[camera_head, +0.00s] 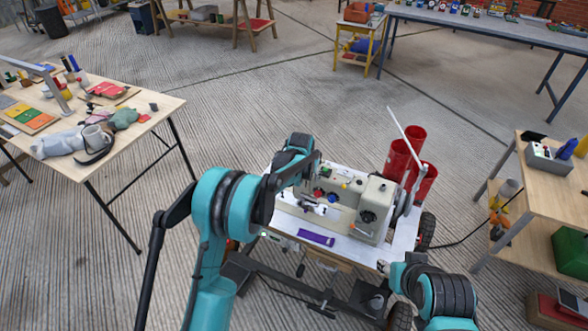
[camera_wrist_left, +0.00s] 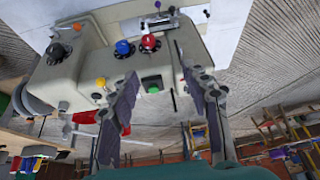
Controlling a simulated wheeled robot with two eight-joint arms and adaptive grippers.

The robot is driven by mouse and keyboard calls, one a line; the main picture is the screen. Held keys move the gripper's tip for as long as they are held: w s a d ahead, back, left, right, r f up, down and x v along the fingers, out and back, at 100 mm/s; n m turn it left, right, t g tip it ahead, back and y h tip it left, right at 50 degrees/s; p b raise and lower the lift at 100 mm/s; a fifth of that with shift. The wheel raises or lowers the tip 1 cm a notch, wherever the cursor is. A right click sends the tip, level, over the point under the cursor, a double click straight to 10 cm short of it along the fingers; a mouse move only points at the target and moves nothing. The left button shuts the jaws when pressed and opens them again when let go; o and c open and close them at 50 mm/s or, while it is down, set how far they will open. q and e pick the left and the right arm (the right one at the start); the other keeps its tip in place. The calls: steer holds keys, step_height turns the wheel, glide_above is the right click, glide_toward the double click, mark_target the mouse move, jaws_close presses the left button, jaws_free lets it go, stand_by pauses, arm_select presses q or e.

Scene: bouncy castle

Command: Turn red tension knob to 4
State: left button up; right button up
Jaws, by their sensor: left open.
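The red tension knob (camera_wrist_left: 150,42) is on the cream sewing machine (camera_wrist_left: 190,40), which also shows in the head view (camera_head: 345,200). In the left wrist view the knob lies beyond my left fingertips, roughly between their lines, and looks clear of both. A blue knob (camera_wrist_left: 123,48) is beside the red one. The number on the red knob is too small to read. My right arm shows at the lower right, without a clear view of its gripper.
A yellow knob (camera_wrist_left: 101,82), a green button (camera_wrist_left: 152,86) and a black dial (camera_wrist_left: 56,53) are also on the machine. Red cylinders (camera_head: 396,160) stand behind it. A purple piece (camera_head: 315,238) lies in front on the white tabletop. A cluttered wooden table (camera_head: 155,118) stands left.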

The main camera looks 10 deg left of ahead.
arm_select(q)
steer(key=s+a+r, duration=0.4)
steer(key=s+r, duration=0.4)
steer(key=r, duration=0.2)
steer(key=shift+r+n+b, duration=0.25)
steer(key=shift+n+b, duration=0.05)
arm_select(e)
steer(key=shift+f, duration=0.35)
arm_select(q)
steer(key=shift+a, duration=0.1)
